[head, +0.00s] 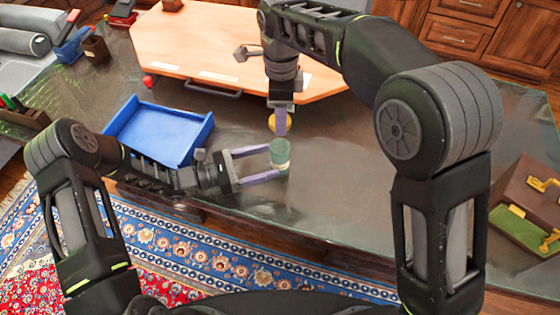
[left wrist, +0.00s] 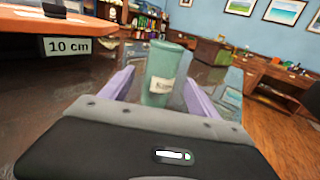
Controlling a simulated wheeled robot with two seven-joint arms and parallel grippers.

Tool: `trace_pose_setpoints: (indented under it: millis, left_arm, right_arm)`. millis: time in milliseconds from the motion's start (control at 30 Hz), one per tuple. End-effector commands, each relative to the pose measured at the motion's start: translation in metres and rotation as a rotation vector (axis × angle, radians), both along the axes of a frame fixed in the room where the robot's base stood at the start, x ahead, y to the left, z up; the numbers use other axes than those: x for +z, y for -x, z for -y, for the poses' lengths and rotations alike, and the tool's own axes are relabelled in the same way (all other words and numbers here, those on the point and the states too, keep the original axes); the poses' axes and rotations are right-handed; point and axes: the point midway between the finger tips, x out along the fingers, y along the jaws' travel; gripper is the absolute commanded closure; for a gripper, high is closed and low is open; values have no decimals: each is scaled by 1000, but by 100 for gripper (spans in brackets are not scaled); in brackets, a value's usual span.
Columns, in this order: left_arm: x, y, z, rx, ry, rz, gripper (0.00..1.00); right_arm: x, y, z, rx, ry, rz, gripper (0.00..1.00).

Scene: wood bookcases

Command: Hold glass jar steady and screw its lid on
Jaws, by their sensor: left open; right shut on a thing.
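The green glass jar (head: 280,158) with a pale label stands upright on the dark glossy tabletop. My left gripper (head: 275,162) is open, its two purple fingers on either side of the jar. In the left wrist view the jar (left wrist: 160,78) stands between the fingers, with gaps visible on both sides. My right gripper (head: 281,130) points down just above and behind the jar in the head view. It is shut on a small yellow round lid (head: 271,122), partly hidden by the fingers. The lid is apart from the jar.
A blue tray (head: 122,115) lies to the left of the jar, near the left arm. A raised wooden board (head: 200,45) with a dark handle is behind; a "10 cm" label (left wrist: 68,46) shows in the left wrist view. A brown box (head: 510,215) stands far right.

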Motion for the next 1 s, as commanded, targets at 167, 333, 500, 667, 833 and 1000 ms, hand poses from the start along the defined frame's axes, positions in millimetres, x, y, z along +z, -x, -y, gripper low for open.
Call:
trace_pose_setpoints:
  millis: [167,333,500,667,833,1000]
  left_arm:
    - [0,-8,28,-3,0,0,30]
    - [0,-13,42,-1,0,0,30]
    - [0,-15,46,0,0,0,30]
    - [0,-15,46,0,0,0,30]
    - [0,-15,46,0,0,0,41]
    - [0,-15,46,0,0,0,55]
  right_arm:
    - [0,0,0,0,0,0,98]
    - [0,0,0,0,0,0,98]
    - [0,0,0,0,0,0,98]
    - [0,0,0,0,0,0,98]
    - [0,0,0,0,0,0,98]
    - [0,0,0,0,0,0,98]
